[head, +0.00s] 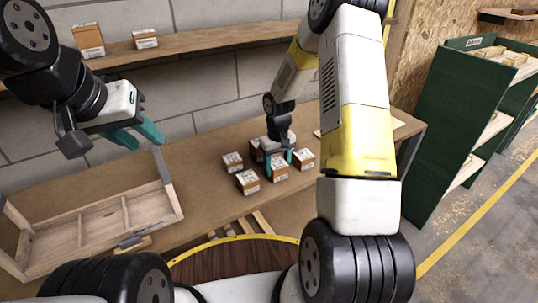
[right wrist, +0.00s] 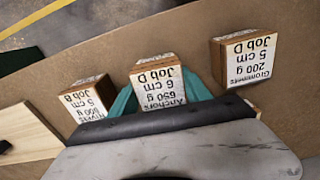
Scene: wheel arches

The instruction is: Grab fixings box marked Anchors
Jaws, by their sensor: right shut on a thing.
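The Anchors box (right wrist: 157,80) is a small brown box with a white label reading Anchors, 650 g, 6 cm, Job D. In the right wrist view it sits between the two teal fingers of my right gripper (right wrist: 160,95), which is shut on it. In the head view the Anchors box (head: 279,171) shows below the fingers of my right gripper (head: 279,160), at the workbench. Whether it is lifted is hard to tell. My left gripper (head: 137,136) is open and empty, above the bench at the left.
A Grommets box (right wrist: 246,60) and a Rivets box (right wrist: 88,98) flank it; more boxes stand close by on the workbench (head: 200,197). A wooden frame (head: 100,222) lies at the left. Two boxes stand on a wall shelf (head: 190,42). A green cabinet (head: 447,125) stands right.

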